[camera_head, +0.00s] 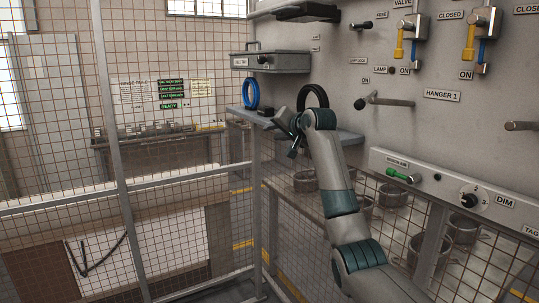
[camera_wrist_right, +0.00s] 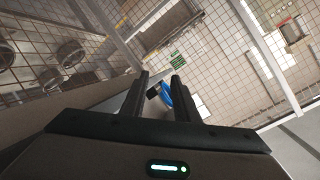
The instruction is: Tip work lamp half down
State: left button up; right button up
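A dark flat fixture (camera_head: 306,12) juts from the grey panel at the top of the head view; it looks like the work lamp, but its upper part is cut off. Labels reading as lamp lock and lamp on are on the panel below it. My right gripper (camera_head: 284,124) is well below that fixture, by the shelf at the panel's left end, partly hidden by my own wrist. In the right wrist view its two fingers (camera_wrist_right: 161,84) stand apart, with nothing gripped between them. My left gripper is not in view.
Hanger pegs (camera_head: 385,101) and valve handles (camera_head: 399,42) stick out at the right. A mesh fence (camera_head: 110,120) stands left.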

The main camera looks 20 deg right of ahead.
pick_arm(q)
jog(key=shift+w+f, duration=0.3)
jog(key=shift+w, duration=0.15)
pick_arm(e)
notch_tip(320, 180, down, 8)
jog(key=w, duration=0.2)
jog(key=shift+a+r+g, duration=0.15)
jog(key=shift+a+g, duration=0.15)
